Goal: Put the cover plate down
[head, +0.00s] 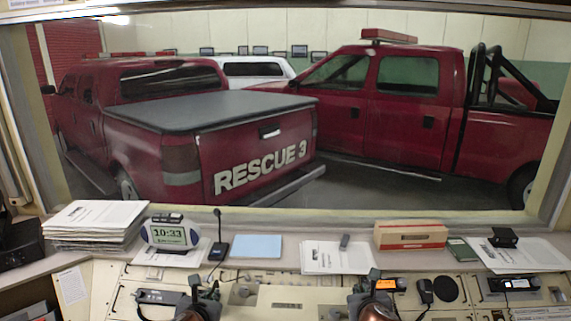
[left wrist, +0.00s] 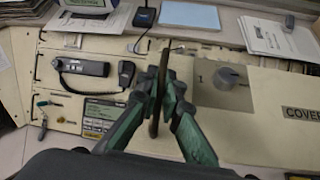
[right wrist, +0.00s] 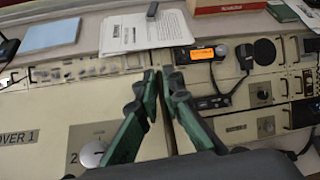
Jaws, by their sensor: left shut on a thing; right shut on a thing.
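The cover plate (head: 300,289) is a beige panel lying between my two grippers, with a dark "COVER 1" label. A grey knob marked 1 (left wrist: 229,78) is near its left end, and a knob marked 2 (right wrist: 93,153) is near its right end. My left gripper (head: 203,281) is shut on the plate's left edge; its green fingers also show in the left wrist view (left wrist: 160,85). My right gripper (head: 369,284) is shut on the right edge; its fingers show in the right wrist view (right wrist: 160,82). I cannot tell whether the plate touches the console below.
Behind, the ledge holds papers (head: 335,258), a blue sheet (head: 257,248), a clock (head: 170,232) and a red-and-white box (head: 410,236). A window stands beyond.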

